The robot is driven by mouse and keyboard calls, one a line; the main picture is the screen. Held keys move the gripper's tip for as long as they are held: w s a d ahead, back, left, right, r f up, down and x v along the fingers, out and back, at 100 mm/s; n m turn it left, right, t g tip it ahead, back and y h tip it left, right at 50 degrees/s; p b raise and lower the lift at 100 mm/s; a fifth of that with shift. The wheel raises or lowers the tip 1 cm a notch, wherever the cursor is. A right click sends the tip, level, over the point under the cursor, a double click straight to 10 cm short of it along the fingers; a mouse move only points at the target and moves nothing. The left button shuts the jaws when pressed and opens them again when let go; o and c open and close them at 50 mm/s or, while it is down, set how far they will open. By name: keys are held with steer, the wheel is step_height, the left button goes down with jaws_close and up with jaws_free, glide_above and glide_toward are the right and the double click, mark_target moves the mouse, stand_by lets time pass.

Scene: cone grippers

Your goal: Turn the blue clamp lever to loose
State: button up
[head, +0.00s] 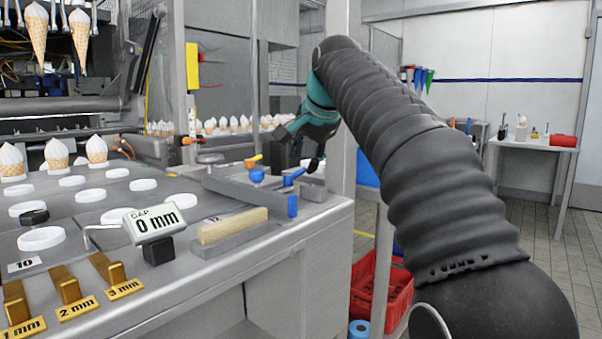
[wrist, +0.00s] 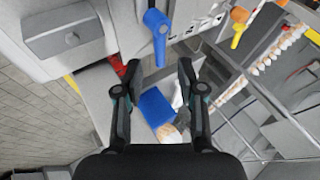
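The blue clamp lever (head: 293,177) sits near the right end of the grey machine table, beside a grey fixture. In the wrist view the blue lever (wrist: 157,36) hangs from the top edge, its narrow end pointing down toward my gripper. My gripper (wrist: 159,68) is open and empty, with its two black fingers apart. The lever's lower end lies just beyond the gap between the fingertips, with no clear contact. In the head view my gripper (head: 317,160) is just above and right of the lever, partly hidden by my arm.
A red crate (head: 381,293) is on the right below.

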mark_target(301, 170)
steer(key=shift+x, duration=1.85)
jaws_close()
